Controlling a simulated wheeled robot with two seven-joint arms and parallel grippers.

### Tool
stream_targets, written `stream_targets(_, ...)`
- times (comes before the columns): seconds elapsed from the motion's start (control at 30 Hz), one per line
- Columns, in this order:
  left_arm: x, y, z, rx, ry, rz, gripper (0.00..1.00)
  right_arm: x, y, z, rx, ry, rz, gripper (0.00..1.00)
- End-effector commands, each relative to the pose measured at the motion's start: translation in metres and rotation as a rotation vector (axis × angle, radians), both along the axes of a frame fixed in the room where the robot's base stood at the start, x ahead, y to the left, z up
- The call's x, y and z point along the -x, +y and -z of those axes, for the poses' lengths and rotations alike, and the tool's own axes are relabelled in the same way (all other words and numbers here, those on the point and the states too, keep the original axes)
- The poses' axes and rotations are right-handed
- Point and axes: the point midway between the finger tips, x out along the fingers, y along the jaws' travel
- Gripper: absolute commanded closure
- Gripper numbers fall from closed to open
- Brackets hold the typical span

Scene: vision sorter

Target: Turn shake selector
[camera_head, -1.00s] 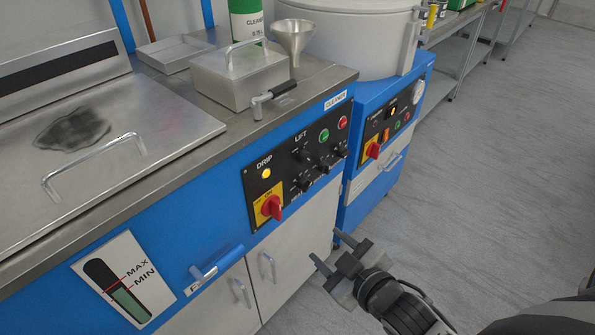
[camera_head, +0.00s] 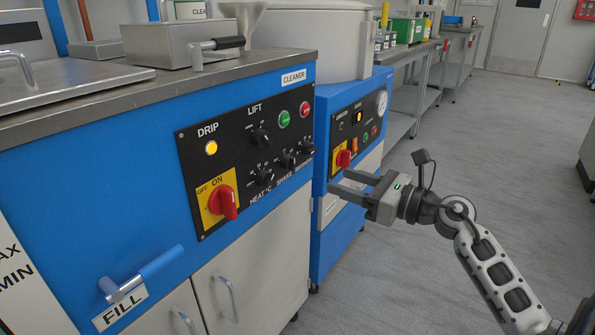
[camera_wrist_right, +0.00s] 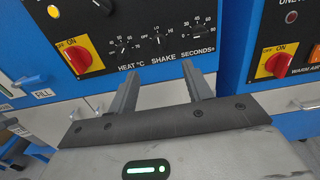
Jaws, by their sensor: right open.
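The black shake selector knob (camera_head: 286,160) sits in the lower row of the cleaner's black control panel, between the heat knob (camera_head: 265,177) and the seconds knob (camera_head: 307,149). In the right wrist view the shake knob (camera_wrist_right: 159,40) is just beyond the fingertips, with its pointer roughly upright. My right gripper (camera_head: 338,181) is open and empty, in front of the machines and to the right of the panel in the head view. Its two fingers (camera_wrist_right: 160,74) point toward the panel with a gap to the knob. My left gripper is out of view.
A red rotary switch (camera_head: 223,202) on a yellow plate juts from the panel's lower left. The blue fill handle (camera_head: 145,275) sticks out below. A second blue machine (camera_head: 333,235) stands right behind my gripper. The floor at right is open.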

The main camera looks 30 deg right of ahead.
Motion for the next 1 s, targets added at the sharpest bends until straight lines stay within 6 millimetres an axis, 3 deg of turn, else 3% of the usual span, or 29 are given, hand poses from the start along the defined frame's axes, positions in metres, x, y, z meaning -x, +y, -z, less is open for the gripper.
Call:
stream_targets(0.3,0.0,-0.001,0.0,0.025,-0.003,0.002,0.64,-0.066,0.028,-0.001,-0.003,-0.004,-0.001,0.5)
stream_targets(0.5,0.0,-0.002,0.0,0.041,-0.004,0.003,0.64,-0.096,0.04,0.0,-0.005,-0.002,0.001,0.5)
stream_targets(0.7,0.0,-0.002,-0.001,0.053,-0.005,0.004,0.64,-0.11,0.046,0.0,-0.005,0.001,0.0,0.5)
stream_targets(1.0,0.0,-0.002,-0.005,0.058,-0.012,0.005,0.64,-0.111,0.047,0.0,-0.004,0.001,0.0,0.5)
